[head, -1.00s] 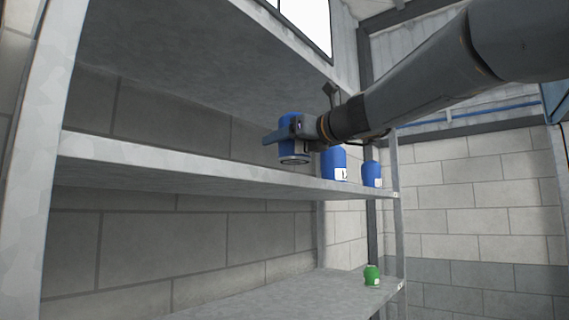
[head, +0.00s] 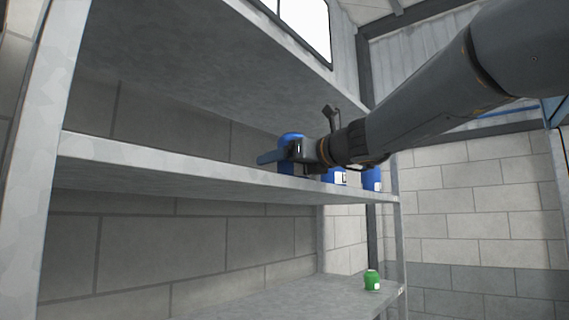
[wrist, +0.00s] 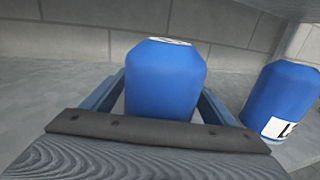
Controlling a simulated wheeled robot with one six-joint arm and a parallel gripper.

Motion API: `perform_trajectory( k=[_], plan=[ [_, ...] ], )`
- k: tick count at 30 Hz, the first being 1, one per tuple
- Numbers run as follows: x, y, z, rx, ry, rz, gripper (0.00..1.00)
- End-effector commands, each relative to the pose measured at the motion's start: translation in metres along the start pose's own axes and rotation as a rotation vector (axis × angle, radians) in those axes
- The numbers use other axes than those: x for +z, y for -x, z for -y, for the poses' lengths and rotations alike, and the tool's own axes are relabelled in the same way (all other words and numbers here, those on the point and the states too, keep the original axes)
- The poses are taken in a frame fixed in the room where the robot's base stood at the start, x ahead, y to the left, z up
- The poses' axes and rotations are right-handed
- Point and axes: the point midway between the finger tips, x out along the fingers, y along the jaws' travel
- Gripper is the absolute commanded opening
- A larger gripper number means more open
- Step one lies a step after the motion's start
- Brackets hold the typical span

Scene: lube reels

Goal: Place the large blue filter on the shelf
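The large blue filter (head: 291,138) stands upright between the fingers of my gripper (head: 280,156), at the level of the middle shelf (head: 180,158). Its base is hidden behind the shelf's front edge and the gripper, so I cannot tell whether it touches the shelf. In the wrist view the filter (wrist: 165,82) fills the space between the two blue fingers, one on each side, and my gripper (wrist: 163,92) appears shut on it.
Another blue filter with a white label (head: 335,177) stands to the right, partly hidden by my arm; it also shows in the wrist view (wrist: 284,98). A further blue filter (head: 371,179) stands near the right post. A green filter (head: 372,280) is on the lower shelf. The middle shelf's left is clear.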

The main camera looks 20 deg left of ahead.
Motion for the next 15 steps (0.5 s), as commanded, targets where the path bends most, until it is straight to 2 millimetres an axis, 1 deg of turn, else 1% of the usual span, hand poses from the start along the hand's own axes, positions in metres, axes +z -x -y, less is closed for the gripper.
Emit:
perform_trajectory(
  k=[5, 9, 11, 15],
  plan=[
    [0.0, 0.0, 0.0, 0.0, 0.0, 0.0, 0.8],
    [0.004, 0.002, 0.0, -0.001, 0.001, 0.001, 0.8],
    [0.003, 0.01, 0.001, -0.001, 0.001, 0.002, 0.8],
    [0.002, 0.037, 0.001, -0.003, 0.002, 0.003, 0.8]
  ],
)
